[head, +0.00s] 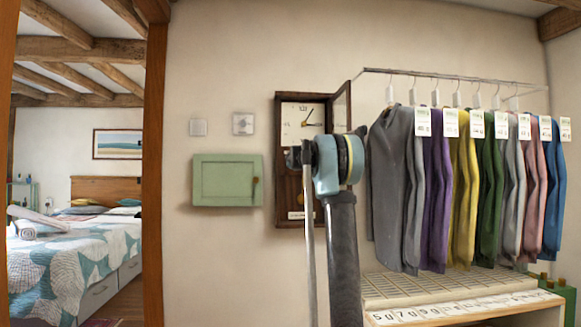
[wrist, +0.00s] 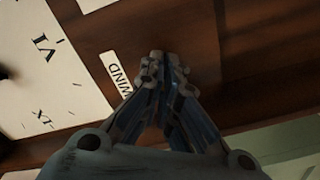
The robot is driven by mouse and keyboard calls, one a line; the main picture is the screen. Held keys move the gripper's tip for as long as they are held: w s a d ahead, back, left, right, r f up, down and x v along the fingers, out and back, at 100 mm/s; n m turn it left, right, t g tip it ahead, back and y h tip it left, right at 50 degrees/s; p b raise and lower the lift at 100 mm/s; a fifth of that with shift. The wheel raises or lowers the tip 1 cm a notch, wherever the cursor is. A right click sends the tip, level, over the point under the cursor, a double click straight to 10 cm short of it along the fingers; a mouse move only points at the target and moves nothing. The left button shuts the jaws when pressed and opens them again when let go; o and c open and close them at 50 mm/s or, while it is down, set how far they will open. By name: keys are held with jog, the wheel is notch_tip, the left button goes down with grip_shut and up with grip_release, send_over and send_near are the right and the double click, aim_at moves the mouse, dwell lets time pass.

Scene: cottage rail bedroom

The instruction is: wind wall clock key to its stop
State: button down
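The wall clock (head: 283,160) hangs in a dark wooden case, its narrow door (head: 343,110) swung open to the right. Its white dial (head: 303,118) shows above a small pale plate. In the wrist view the dial (wrist: 40,75) fills the left side, tilted. A small label reading "WIND" (wrist: 116,74) sits on the brown wood. My gripper (wrist: 164,62) has its fingertips nearly together beside that label, close to the wood. No winding key can be made out; whether one is between the tips is hidden. In the head view my arm covers my gripper and the clock's lower right.
A green wall box (head: 228,181) hangs left of the clock, below two wall plates. A rail of shirts (head: 470,185) stands close on the right, above a slatted bench (head: 440,288). A doorway to a bedroom opens at left.

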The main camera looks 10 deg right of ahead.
jog(key=m, duration=0.6)
jog(key=shift+d+f+m, duration=0.1)
jog(key=shift+d+m, duration=0.2)
jog(key=shift+d, duration=0.05)
jog(key=m, duration=0.5)
jog(key=shift+a, duration=0.1)
jog(key=m, duration=0.6)
jog(key=shift+a+m, duration=0.2)
jog(key=shift+m, duration=0.2)
jog(key=m, duration=0.5)
jog(key=shift+a, duration=0.2)
jog(key=m, duration=0.6)
jog(key=shift+a+m, duration=0.15)
jog(key=shift+m, duration=0.25)
jog(key=m, duration=0.5)
jog(key=shift+a, duration=0.1)
jog(key=m, duration=0.5)
jog(key=shift+m, duration=0.4)
jog(key=m, duration=0.5)
jog(key=shift+d, duration=0.25)
jog(key=shift+m, duration=0.3)
